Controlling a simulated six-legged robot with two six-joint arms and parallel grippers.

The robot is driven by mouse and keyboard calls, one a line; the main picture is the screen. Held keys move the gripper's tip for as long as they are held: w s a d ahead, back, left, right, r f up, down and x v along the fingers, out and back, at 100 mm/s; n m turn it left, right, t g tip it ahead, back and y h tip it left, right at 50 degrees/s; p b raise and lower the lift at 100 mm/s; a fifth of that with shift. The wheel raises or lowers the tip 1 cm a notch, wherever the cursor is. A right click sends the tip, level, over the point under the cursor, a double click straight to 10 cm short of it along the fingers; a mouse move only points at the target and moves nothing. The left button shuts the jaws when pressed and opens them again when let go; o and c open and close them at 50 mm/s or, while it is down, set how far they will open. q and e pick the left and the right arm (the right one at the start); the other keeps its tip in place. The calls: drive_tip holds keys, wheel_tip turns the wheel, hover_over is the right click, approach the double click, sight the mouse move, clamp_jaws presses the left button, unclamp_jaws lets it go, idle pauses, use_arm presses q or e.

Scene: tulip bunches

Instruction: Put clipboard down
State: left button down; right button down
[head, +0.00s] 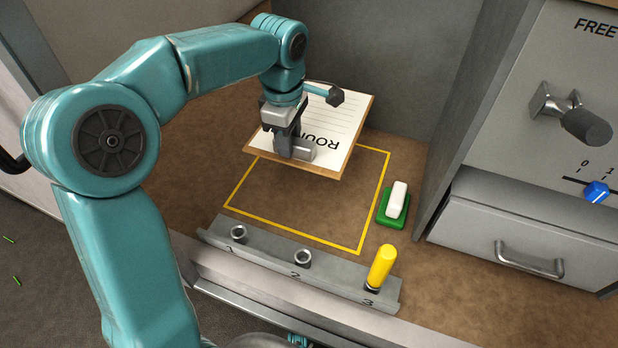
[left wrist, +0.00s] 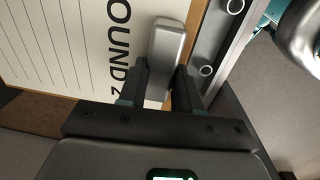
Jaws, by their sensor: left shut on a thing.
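The clipboard (head: 343,120) has a brown board and a white lined sheet with printed "ROUND" lettering, partly covered by my gripper. My left gripper (head: 292,150) is shut on the metal clip at the clipboard's near edge. In the left wrist view, the two dark fingers (left wrist: 167,85) close on the grey clip of the clipboard (left wrist: 60,45). The clipboard overlaps the far part of a yellow outlined rectangle (head: 361,215) on the brown surface. Whether it touches the surface is hard to tell. My right gripper is not in view.
A grey rail (head: 268,262) with numbered sockets runs along the front; a yellow cylinder (head: 381,266) stands in socket 3. A white block on a green base (head: 393,205) sits right of the outline. A grey drawer unit (head: 520,235) stands at the right. The outline's near part is clear.

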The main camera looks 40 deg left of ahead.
use_arm(q)
wheel_tip(320, 180, down, 20)
drive_tip(key=b, duration=0.5)
drive_tip(key=shift+s+r, duration=0.15)
drive_tip(key=shift+r, duration=0.05)
drive_tip(key=shift+f, duration=0.1)
drive_tip(key=c, duration=0.8)
unclamp_jaws()
drive_tip(key=shift+r, duration=0.25)
drive_tip(key=r+p, duration=0.1)
drive_tip(key=r, duration=0.3)
drive_tip(key=r+p, duration=0.1)
drive_tip(key=r, duration=0.2)
drive_tip(key=r+p, duration=0.1)
drive_tip(key=r, duration=0.3)
drive_tip(key=shift+s+r, duration=0.35)
